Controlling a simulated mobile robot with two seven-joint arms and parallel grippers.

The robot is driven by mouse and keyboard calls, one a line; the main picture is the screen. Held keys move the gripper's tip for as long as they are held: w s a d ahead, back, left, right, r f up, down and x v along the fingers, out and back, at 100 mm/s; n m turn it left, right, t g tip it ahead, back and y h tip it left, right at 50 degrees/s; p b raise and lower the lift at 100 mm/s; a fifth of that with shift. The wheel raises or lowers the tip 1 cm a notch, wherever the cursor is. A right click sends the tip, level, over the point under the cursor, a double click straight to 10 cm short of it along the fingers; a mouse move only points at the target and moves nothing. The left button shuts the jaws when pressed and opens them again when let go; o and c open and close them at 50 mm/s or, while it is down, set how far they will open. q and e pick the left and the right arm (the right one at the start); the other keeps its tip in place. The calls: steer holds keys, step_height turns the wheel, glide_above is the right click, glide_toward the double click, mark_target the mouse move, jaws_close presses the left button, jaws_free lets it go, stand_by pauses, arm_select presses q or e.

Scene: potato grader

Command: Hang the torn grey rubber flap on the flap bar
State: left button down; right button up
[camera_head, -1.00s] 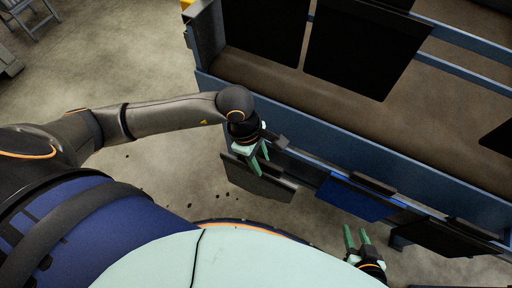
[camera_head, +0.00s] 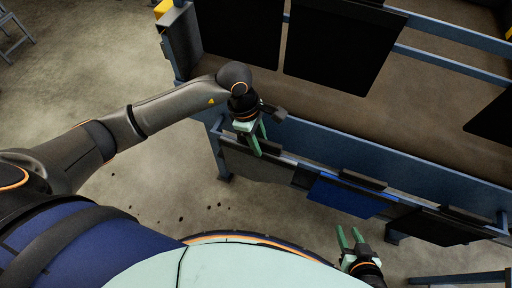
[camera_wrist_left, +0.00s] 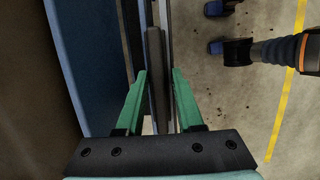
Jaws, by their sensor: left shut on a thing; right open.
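The grey flap (camera_head: 254,164) is a flat dark-grey sheet at the left end of the near-side rail of the blue machine, in the head view. My left gripper (camera_head: 257,137) is at its top edge with green fingers pointing down. In the left wrist view, the fingers (camera_wrist_left: 157,100) are on both sides of a thin grey upright piece (camera_wrist_left: 156,70), which I take as the flap's top part. Its tear is too small to make out. My right gripper (camera_head: 350,238) is open and empty, low and right of the flap.
A blue flap (camera_head: 345,197) and a black flap (camera_head: 438,228) are along the same rail, right of the grey one. Large black flaps (camera_head: 345,45) hang over the brown belt (camera_head: 420,110) from a blue crossbar (camera_head: 450,66). Open floor (camera_head: 150,195) lies left.

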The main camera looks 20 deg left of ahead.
arm_select(q)
steer(key=shift+w, duration=0.75)
steer(key=shift+w+f+b, duration=0.2)
steer(key=shift+w+b, duration=0.05)
steer(key=shift+b, duration=0.15)
steer(key=shift+a+b+x, duration=0.2)
steer(key=shift+b+x, duration=0.55)
steer(key=shift+b, duration=0.05)
steer(key=shift+a+b+x, duration=0.15)
steer(key=shift+b+x, duration=0.6)
steer(key=shift+f, duration=0.1)
steer(key=shift+c, duration=2.3)
jaws_free()
steer(key=shift+s+f, duration=0.1)
